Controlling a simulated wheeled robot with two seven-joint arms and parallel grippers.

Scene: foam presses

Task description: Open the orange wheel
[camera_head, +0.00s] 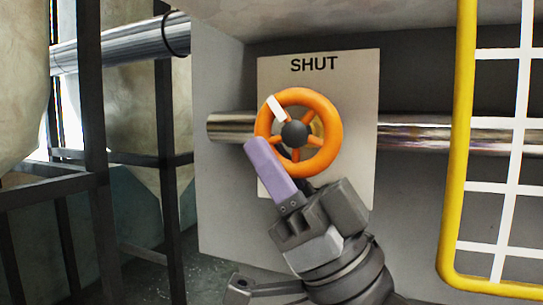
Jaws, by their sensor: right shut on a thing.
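The orange wheel (336,119) with a dark hub and orange spokes stands in front of a pale panel (357,75) marked SHUT at the top. A white mark (276,107) sits on the wheel's upper left rim. My right gripper (265,153) comes from below. Its purple finger lies over the lower left of the rim, and it is shut on the wheel. The other finger is mostly hidden behind the near one and the wheel. My left gripper is not in view.
A shiny pipe (420,135) runs level behind the wheel. A yellow rail with a white grid (463,150) stands at the right. Dark metal posts (95,150) and pale bulky sacks are at the left.

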